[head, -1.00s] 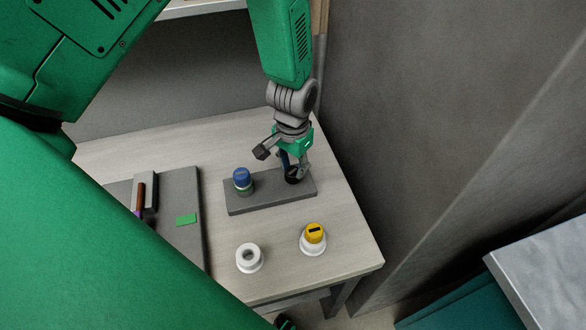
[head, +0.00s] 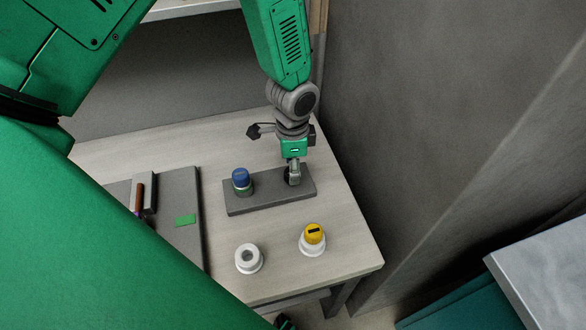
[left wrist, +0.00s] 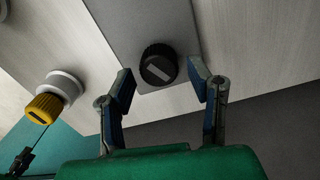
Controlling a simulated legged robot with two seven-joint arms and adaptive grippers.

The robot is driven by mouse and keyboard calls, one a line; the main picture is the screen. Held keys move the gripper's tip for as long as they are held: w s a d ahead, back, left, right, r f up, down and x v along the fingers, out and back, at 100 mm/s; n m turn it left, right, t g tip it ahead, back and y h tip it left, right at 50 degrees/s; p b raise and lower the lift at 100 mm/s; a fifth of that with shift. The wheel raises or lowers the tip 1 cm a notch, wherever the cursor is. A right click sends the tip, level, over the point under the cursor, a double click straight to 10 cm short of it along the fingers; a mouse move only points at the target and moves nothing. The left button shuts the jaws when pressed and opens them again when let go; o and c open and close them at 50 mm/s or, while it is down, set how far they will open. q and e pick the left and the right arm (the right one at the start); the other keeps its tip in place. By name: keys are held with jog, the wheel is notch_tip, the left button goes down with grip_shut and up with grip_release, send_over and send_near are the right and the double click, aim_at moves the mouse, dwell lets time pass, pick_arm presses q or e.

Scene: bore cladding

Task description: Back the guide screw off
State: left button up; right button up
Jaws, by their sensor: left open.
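A black round knob with a pale slot mark, seemingly the guide screw (left wrist: 158,66), stands on a grey block (left wrist: 150,25) in the left wrist view. In the head view the same grey block (head: 270,200) lies on the table and the knob is mostly hidden under my gripper. My left gripper (left wrist: 162,72) is open, with one finger on each side of the knob's near edge; I cannot tell if they touch it. In the head view my left gripper (head: 293,172) points down over the block's right end. My right gripper is not in view.
A blue-capped knob (head: 241,178) stands on the block's left end. A yellow knob (head: 314,234) sits in a white collar, and an empty white collar (head: 249,258) stands left of it. A dark grey panel (head: 188,240) with a green patch lies at left. A grey wall (head: 430,120) rises at right.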

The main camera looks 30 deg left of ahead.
pick_arm(q)
jog(key=m, duration=0.4)
jog(key=shift+p, duration=0.3)
jog(key=shift+s, duration=0.1)
jog(key=c, duration=1)
